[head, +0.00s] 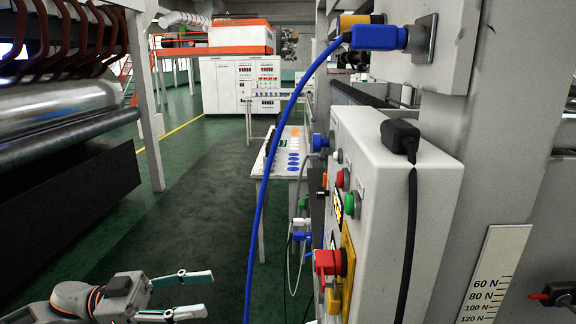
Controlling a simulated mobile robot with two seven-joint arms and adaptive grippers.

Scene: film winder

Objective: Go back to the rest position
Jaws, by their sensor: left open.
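My left gripper (192,294) shows at the bottom left of the head view, with its arm coming in from the lower left corner. Its two teal-edged fingers are spread apart and point right, with nothing between them. It hangs over the green floor, clear of the machines. My right gripper is not in the view.
A control box (400,180) with buttons and a red-and-yellow switch (330,264) stands close on the right. A blue cable (266,180) hangs down in front of it. A roller machine (60,120) is on the left. Green floor (190,210) lies open between, with a table (285,160) beyond.

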